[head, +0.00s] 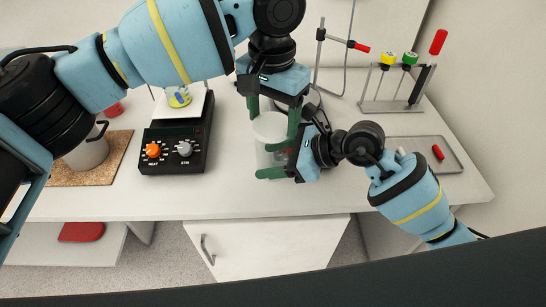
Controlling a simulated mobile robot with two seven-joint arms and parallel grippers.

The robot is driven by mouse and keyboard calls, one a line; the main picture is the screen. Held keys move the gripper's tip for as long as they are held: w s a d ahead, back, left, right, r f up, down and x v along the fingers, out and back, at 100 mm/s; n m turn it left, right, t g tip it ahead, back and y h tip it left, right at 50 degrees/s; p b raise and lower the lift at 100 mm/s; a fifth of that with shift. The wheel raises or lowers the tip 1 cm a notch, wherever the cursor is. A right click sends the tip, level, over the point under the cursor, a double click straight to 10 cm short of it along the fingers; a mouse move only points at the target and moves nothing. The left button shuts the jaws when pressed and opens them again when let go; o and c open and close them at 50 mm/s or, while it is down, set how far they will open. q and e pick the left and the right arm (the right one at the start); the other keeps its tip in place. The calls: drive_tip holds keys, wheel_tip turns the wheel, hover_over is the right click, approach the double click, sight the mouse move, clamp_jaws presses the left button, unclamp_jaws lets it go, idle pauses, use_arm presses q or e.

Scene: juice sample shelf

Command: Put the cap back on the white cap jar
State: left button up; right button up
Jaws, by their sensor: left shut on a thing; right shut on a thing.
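The white cap (269,126) sits between the green fingers of my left gripper (273,115), which reaches down from above and is shut on it. The translucent jar (264,158) is directly below the cap and looks upright. My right gripper (271,160) comes in from the right and is shut on the jar's body, with one finger on the near side. The cap is in line with the jar mouth. The rim is hidden, so I cannot tell whether cap and jar touch.
A black hotplate stirrer (178,147) with orange and grey knobs stands left of the jar. A mug (87,153) is on a cork mat (118,150). At right are a rack (388,105) with coloured caps and a grey tray (455,158) holding a red item. A clamp stand (318,60) stands behind.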

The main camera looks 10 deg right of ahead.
sight(272, 122)
use_arm(q)
drive_tip(key=shift+f, duration=0.5)
drive_tip(key=shift+f, duration=0.1)
idle(0.5)
drive_tip(key=shift+f, duration=0.8)
drive_tip(key=shift+f, duration=0.95)
idle(0.5)
drive_tip(key=shift+r, duration=0.15)
drive_tip(key=shift+r, duration=0.2)
drive_tip(key=shift+s+d+r, duration=0.1)
drive_tip(key=shift+s+r, duration=0.1)
drive_tip(key=shift+r, duration=0.15)
idle(0.5)
drive_tip(key=shift+w+f, duration=0.25)
drive_tip(key=shift+f, duration=0.35)
idle(1.1)
drive_tip(key=shift+a+r, duration=0.1)
drive_tip(key=shift+a, duration=0.1)
